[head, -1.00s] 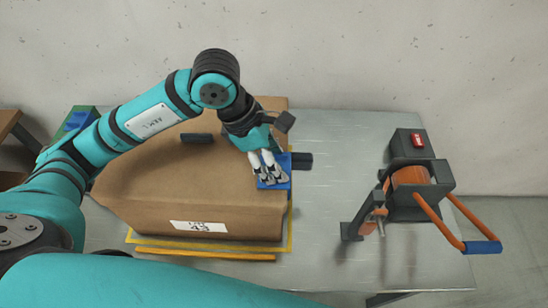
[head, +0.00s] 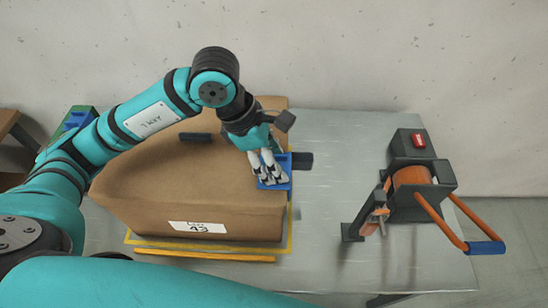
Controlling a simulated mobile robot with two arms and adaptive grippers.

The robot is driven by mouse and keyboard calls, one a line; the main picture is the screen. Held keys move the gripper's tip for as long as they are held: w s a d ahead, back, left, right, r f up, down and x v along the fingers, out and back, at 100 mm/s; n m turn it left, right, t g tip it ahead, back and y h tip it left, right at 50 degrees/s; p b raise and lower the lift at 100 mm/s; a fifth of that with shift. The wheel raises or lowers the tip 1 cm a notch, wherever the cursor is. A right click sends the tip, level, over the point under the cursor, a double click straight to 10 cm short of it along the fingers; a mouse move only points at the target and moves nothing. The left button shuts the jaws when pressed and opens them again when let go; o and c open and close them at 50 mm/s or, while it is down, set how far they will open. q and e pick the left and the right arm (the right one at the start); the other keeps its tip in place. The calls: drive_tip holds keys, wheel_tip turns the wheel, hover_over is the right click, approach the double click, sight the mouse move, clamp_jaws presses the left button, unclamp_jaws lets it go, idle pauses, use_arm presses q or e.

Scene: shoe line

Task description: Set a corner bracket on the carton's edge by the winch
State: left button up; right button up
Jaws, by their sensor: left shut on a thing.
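The brown carton (head: 230,215) sits on the metal table with a white label on its front face. A blue corner bracket (head: 284,186) is at the carton's right top edge, on the side facing the winch. My left gripper (head: 270,178) is shut on the blue bracket, its fingers pointing down over it. Whether the bracket rests fully on the edge cannot be told. The winch (head: 412,190), dark grey with an orange drum and a blue-gripped crank, stands at the right of the table. My right gripper is not in view.
A yellow outline (head: 210,249) and an orange strip (head: 205,256) run along the carton's front. A green tray (head: 85,112) with blue pieces is at the back left. The winch crank (head: 485,248) overhangs the table's right side.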

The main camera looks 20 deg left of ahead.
use_arm(q)
drive_tip(key=o, duration=1.6)
drive_tip(key=shift+o, duration=0.2)
drive_tip(key=shift+r, duration=0.15)
wheel_tip(320, 180, up, 7)
drive_tip(key=p, duration=0.3)
drive_tip(key=shift+p, duration=0.3)
